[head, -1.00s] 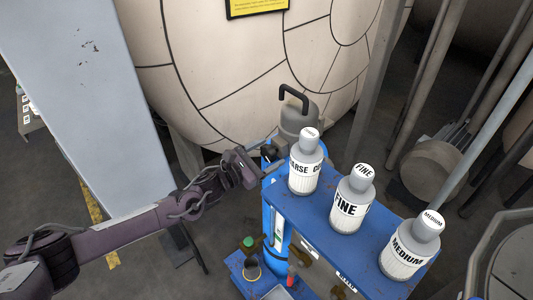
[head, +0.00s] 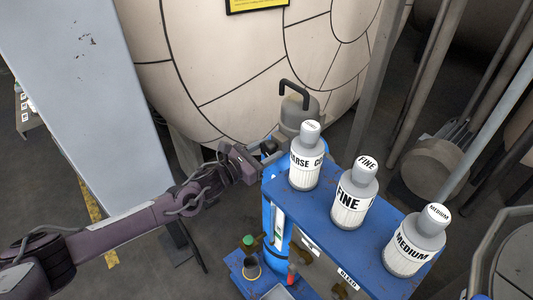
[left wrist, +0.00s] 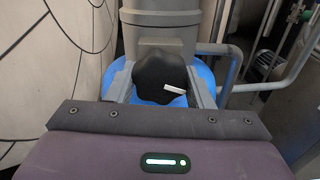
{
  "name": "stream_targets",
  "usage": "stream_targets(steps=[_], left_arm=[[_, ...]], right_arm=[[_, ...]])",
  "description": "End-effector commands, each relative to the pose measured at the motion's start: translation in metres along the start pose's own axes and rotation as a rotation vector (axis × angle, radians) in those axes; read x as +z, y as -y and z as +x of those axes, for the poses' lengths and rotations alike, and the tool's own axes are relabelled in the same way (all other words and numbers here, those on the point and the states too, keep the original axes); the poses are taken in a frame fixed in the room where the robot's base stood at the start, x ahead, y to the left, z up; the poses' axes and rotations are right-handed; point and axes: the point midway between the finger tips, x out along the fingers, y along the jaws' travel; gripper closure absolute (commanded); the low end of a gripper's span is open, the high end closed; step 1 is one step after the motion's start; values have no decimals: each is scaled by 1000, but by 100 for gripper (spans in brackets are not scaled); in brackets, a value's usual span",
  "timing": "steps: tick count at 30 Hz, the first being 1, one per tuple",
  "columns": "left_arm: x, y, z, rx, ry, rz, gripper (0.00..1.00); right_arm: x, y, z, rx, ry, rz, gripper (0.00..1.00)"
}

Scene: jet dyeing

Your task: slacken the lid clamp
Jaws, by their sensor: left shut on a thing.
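The lid clamp's black lobed knob (left wrist: 160,76) shows in the left wrist view, with a white pointer mark on its right side. My left gripper (left wrist: 161,86) is shut on it, one grey finger at each side. In the head view my left gripper (head: 262,158) reaches from the left to the clamp, which it mostly hides. Behind it stands the grey domed vessel top (head: 300,112) with a bent black handle. A blue body shows under the knob in the wrist view. My right gripper is not in view.
A blue shelf (head: 325,205) right of the clamp carries white-grey bottles marked COARSE (head: 306,163), FINE (head: 349,204) and MEDIUM (head: 412,250). A large cream tank (head: 230,70) fills the back. A lower blue tray (head: 240,272) holds small items. Grey pipes stand at right.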

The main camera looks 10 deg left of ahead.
Motion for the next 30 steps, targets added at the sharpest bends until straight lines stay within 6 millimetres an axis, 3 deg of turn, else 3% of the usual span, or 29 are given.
stream_targets(steps=[12,30], left_arm=[[-3,1,0,1,3,-389,76],[-1,1,0,0,3,-958,76]], right_arm=[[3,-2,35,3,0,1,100],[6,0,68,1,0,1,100]])
